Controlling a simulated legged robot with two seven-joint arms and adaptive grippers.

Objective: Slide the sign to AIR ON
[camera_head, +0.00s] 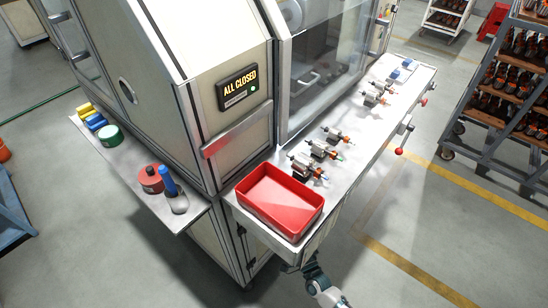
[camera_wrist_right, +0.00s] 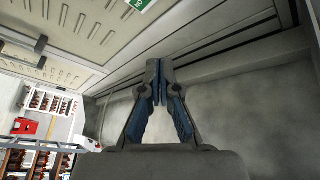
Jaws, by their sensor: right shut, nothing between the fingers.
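In the right wrist view a small green and white sign (camera_wrist_right: 138,4) is cut off by the top edge, on a pale panel. Its lettering is too cropped to read in full, so I cannot tell its setting. My right gripper (camera_wrist_right: 157,70) is shut and empty, its fingertips apart from the sign and below it in the picture. In the head view part of my right arm shows at the bottom, below the bench's front corner; its fingertips cannot be made out there. My left gripper is not in view.
The head view shows a machine with an "ALL CLOSED" display (camera_head: 238,88). A red tray (camera_head: 279,201) and several armatures lie on the bench (camera_head: 375,135). Red-ended handles (camera_head: 399,151) stick out from its edge. A loaded rack (camera_head: 500,90) stands right, beyond clear floor.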

